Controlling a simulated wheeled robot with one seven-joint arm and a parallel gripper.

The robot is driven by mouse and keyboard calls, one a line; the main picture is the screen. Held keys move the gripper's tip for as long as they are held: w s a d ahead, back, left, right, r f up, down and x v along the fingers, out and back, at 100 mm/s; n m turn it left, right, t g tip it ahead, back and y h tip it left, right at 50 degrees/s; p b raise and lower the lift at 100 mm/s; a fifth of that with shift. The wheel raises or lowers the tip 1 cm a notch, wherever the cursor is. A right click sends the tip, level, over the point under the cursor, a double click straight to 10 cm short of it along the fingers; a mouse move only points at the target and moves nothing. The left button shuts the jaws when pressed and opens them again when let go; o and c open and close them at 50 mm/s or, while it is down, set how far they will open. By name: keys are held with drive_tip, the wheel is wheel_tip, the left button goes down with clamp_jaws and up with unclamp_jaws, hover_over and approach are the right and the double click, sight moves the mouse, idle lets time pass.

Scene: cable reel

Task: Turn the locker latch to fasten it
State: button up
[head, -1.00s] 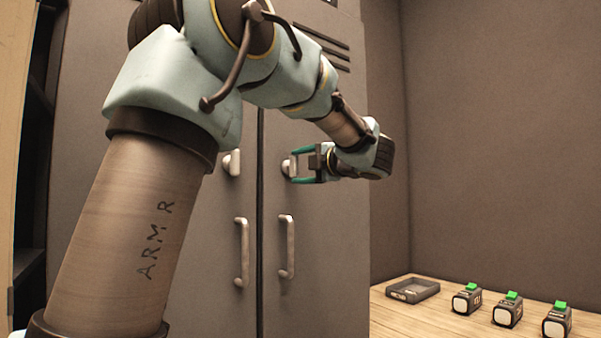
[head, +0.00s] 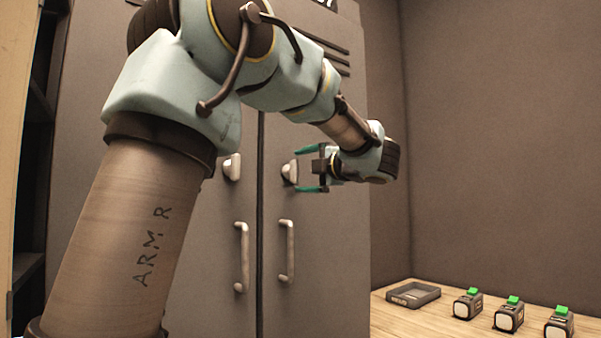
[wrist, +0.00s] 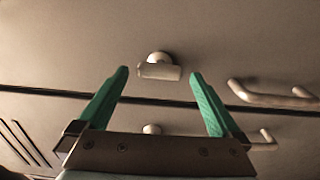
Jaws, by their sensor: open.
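The locker has two grey-brown doors, each with a pale latch and a bar handle. The right door's latch (head: 290,172) looks about upright in the head view, much like the left door's latch (head: 232,167). My gripper (head: 308,169) is open and empty, just to the right of the right latch in the picture, its green fingers pointing towards it with a gap.
The right handle (head: 287,250) and left handle (head: 242,257) are below the latches. A wooden bench at the lower right carries a dark tray (head: 413,293) and several small boxes with green tops (head: 509,314).

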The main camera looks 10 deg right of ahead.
drive_tip(key=v, duration=0.9)
drive_tip(key=shift+s+b, duration=0.25)
drive_tip(key=shift+b, duration=0.1)
drive_tip(key=shift+d, duration=0.1)
